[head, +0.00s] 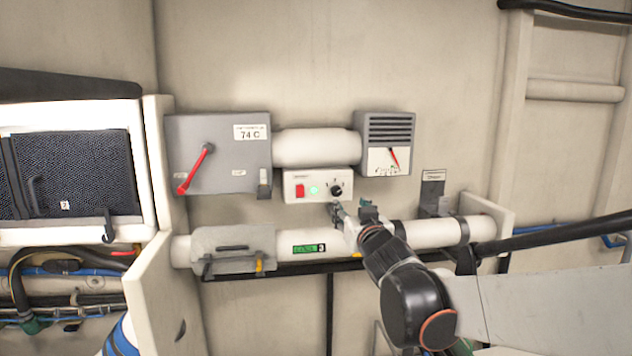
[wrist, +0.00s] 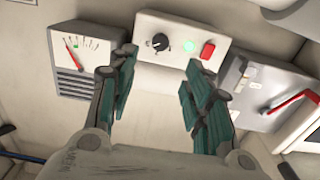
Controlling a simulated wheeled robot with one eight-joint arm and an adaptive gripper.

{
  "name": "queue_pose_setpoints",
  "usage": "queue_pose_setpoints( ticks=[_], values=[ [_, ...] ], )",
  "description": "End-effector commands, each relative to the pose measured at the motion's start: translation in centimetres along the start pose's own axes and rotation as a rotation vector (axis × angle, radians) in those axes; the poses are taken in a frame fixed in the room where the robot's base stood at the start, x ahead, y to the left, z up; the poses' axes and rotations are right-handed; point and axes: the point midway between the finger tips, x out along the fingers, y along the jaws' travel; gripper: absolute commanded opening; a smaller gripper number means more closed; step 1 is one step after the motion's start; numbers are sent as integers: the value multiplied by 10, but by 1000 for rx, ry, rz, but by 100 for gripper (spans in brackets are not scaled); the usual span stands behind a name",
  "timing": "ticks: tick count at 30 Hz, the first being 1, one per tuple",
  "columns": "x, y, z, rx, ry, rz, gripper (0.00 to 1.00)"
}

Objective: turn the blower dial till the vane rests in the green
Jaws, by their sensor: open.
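The blower dial (head: 336,191) is a small black knob at the right end of a white control panel (head: 300,198). It also shows in the wrist view (wrist: 160,42), where the picture is turned over. My gripper (head: 352,209) is open and empty, just below and in front of the panel. In the wrist view its teal fingers (wrist: 160,68) are spread, with the knob beyond the gap between them, apart from both. The vane (head: 394,157) is a red needle on the white gauge (head: 376,165).
A green lamp (head: 313,190) and a red switch (head: 299,190) sit left of the dial. A grey box (head: 219,150) with a red lever (head: 195,169) and a "74 C" label is farther left. A white pipe (head: 360,240) runs below the panel.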

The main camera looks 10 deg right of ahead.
Motion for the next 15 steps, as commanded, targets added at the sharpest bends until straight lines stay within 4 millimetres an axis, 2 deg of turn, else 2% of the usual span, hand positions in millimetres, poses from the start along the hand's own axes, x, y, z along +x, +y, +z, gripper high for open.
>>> queue_pose_setpoints(
  ticks=[5, 15],
  values=[
    [14, -1, 0, -1, 3, -2, 46],
    [70, 0, 0, -1, 2, -1, 46]
  ],
)
